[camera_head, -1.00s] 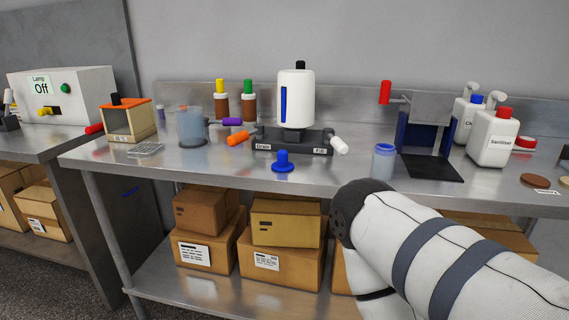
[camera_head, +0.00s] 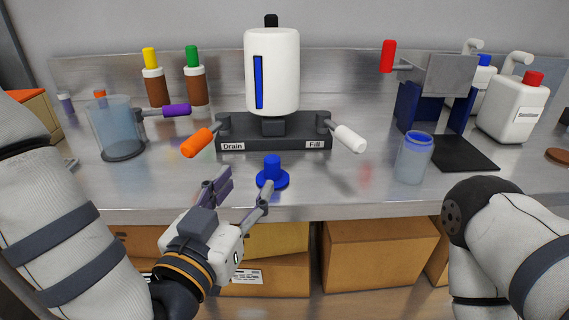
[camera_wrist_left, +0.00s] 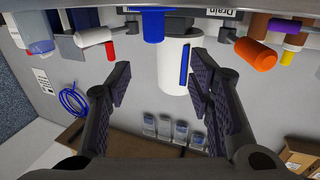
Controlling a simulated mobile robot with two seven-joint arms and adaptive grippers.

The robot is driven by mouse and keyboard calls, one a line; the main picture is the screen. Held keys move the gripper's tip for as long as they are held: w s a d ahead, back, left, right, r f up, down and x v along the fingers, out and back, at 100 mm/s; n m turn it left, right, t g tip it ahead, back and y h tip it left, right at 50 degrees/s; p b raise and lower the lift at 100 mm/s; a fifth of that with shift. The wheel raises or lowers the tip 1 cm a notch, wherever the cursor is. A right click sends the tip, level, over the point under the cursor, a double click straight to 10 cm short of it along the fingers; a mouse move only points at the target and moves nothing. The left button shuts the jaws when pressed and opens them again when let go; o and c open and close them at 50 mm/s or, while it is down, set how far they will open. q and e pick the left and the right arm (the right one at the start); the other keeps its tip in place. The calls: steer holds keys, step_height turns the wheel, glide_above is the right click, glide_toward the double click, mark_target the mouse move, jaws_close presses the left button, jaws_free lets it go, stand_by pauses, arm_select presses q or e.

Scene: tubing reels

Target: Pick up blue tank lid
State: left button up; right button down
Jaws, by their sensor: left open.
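The blue tank lid (camera_head: 272,175), a flat round base with a raised knob, stands upright on the metal bench near its front edge. In the left wrist view the blue lid (camera_wrist_left: 153,24) shows upside down at the top, beyond the fingertips. My left gripper (camera_head: 245,188) is open and empty at the bench's front edge, just in front and left of the lid. Its right fingertip overlaps the lid's base in the head view; contact cannot be told. The open fingers also show in the left wrist view (camera_wrist_left: 160,82). My right gripper is out of view.
Behind the lid stands a white tank (camera_head: 284,75) on a dark base with an orange handle (camera_head: 198,142) and a white handle (camera_head: 349,139). A clear beaker (camera_head: 117,128) is left, a blue-rimmed jar (camera_head: 413,158) right. Bench around the lid is clear.

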mark_target(269, 163)
arm_select(q)
steer(key=x, duration=0.7)
steer(key=f+b+x, duration=0.1)
steer(key=x, duration=0.2)
steer(key=shift+w+d, duration=0.1)
steer(key=shift+d, duration=0.4)
jaws_close()
